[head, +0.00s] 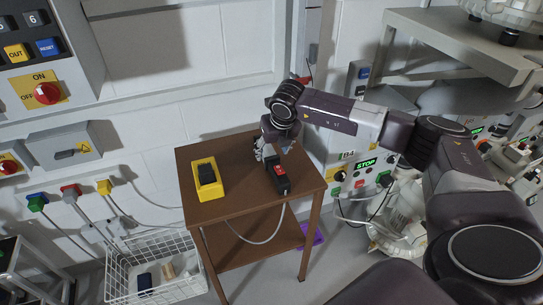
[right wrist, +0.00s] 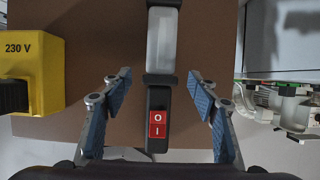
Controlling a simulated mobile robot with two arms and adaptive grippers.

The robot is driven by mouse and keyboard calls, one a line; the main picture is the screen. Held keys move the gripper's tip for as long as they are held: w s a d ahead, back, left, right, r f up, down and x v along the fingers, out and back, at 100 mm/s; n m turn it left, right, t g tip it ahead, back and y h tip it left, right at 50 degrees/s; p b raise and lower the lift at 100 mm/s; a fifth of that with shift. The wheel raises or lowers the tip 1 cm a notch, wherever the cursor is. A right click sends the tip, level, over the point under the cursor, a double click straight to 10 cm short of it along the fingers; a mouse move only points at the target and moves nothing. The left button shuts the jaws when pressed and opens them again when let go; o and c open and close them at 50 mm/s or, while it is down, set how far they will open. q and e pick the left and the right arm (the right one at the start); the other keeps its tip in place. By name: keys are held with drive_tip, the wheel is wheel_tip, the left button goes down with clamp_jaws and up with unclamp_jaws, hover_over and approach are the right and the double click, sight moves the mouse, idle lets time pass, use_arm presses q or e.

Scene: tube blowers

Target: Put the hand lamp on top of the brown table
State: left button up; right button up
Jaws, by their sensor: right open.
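The hand lamp (head: 280,182) is black with a red switch and lies on the brown table (head: 232,205), toward its right side. In the right wrist view the lamp (right wrist: 159,100) shows its pale lens and its red O/I switch. My right gripper (head: 270,152) is open at the lamp's far end. In the right wrist view the fingers of my right gripper (right wrist: 160,90) stand on either side of the lamp, with a gap on both sides. They hold nothing. My left gripper is not in view.
A yellow 230 V box (head: 197,187) with a black top part stands on the table's left side. A grey cable (head: 262,240) hangs at the table's front. A white wire basket (head: 150,265) is on the floor at left. A control panel (head: 355,170) stands at right.

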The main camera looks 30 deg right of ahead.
drive_tip(key=b+v, duration=0.1)
drive_tip(key=v, duration=0.7)
drive_tip(key=shift+s+r, duration=0.25)
drive_tip(key=shift+r, duration=0.15)
